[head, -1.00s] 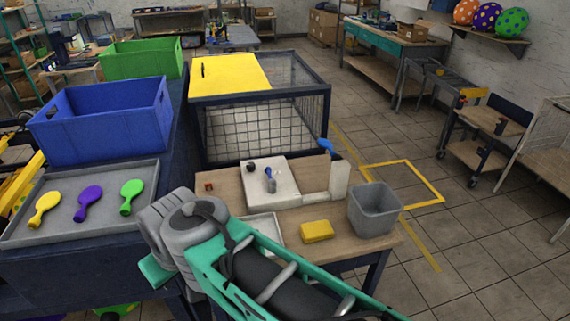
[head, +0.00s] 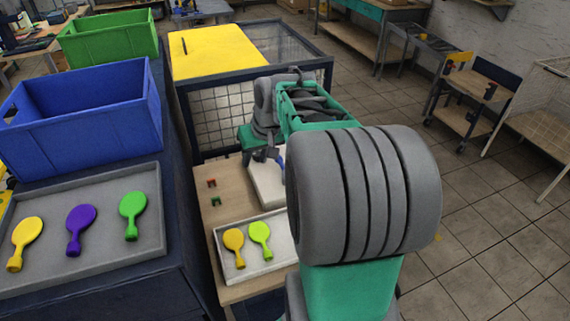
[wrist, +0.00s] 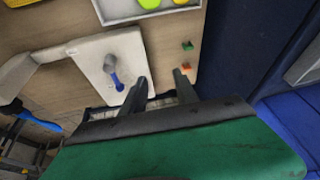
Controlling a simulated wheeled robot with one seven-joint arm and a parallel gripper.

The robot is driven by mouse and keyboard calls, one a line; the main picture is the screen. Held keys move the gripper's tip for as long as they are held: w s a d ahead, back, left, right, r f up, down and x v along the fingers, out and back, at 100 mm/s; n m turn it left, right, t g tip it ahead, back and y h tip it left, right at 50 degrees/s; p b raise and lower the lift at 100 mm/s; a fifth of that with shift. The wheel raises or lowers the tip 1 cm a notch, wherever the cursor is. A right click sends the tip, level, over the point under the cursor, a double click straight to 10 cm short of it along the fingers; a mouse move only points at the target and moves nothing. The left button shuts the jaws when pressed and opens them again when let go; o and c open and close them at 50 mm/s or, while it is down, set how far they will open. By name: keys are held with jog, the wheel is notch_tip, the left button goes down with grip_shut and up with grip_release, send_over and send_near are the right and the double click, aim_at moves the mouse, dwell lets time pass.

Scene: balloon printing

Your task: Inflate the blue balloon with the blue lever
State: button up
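The blue balloon (wrist: 117,82) lies on the white station plate (wrist: 98,48), at a grey nozzle, in the wrist view. In the head view only a sliver of the balloon (head: 281,158) shows beside my arm. The blue lever (wrist: 36,119) is at the left of the wrist view, past the plate's edge; my arm hides it in the head view. My gripper (wrist: 160,75) is open and empty, its two fingers apart over the table edge, to the right of the balloon. In the head view my gripper (head: 262,157) is beside the plate.
A small tray (head: 225,272) holds a yellow and a green balloon. Red and green clips (head: 213,192) lie on the wooden table. Left are a grey tray (head: 90,270) with three balloons and a blue crate (head: 85,125). A mesh cage with a yellow panel (head: 215,52) stands behind.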

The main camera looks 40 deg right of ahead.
jog(key=m, duration=0.1)
send_near(283, 164)
jog(key=shift+t, duration=0.3)
jog(key=x, duration=0.5)
jog(key=p+x, duration=0.1)
jog(key=x, duration=0.2)
jog(key=shift+s+f, duration=0.1)
jog(key=shift+s, duration=0.2)
jog(key=shift+c, duration=0.3)
grip_shut()
